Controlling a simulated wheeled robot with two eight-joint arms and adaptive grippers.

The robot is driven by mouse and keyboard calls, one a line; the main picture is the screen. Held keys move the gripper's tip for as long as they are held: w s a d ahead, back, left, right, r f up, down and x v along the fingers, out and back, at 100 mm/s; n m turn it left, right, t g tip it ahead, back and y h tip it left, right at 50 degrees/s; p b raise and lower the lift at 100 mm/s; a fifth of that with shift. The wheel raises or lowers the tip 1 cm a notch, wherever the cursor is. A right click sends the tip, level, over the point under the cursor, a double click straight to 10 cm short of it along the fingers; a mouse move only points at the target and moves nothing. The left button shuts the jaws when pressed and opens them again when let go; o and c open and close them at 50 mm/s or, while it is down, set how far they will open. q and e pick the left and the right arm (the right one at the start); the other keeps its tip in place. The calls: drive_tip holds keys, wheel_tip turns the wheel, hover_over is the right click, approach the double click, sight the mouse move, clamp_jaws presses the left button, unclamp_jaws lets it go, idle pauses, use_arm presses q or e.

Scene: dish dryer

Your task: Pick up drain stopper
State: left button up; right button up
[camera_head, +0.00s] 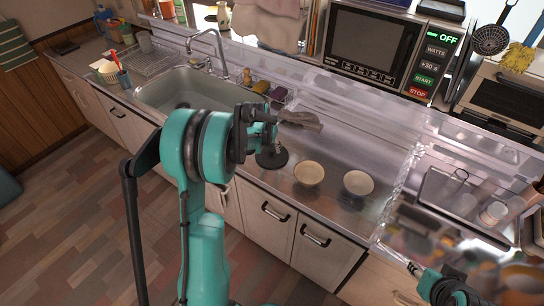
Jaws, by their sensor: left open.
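A dark round disc with a small raised middle, which looks like the drain stopper (271,158), lies on the metal counter to the right of the sink (165,96). My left gripper (312,122) reaches in from the left above the counter. Its grey fingers point right, higher in the picture than the disc and apart from it. It is open, and I see nothing held in it. My teal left arm hides part of the sink's right side and the counter near the disc. My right gripper (414,270) is at the lower right, and its finger state is unclear.
Two pale bowls (309,173) (357,183) stand on the counter right of the disc. A faucet (219,55) rises behind the sink. A microwave (373,49) stands at the back. A tray (440,190) lies at the right.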

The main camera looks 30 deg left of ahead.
sight(271, 151)
use_arm(q)
drive_tip(key=b+x, duration=0.2)
drive_tip(key=x, duration=0.3)
drive_tip(key=shift+a, duration=0.1)
drive_tip(key=shift+r, duration=0.1)
drive_tip(key=shift+c, duration=0.3)
clamp_jaws()
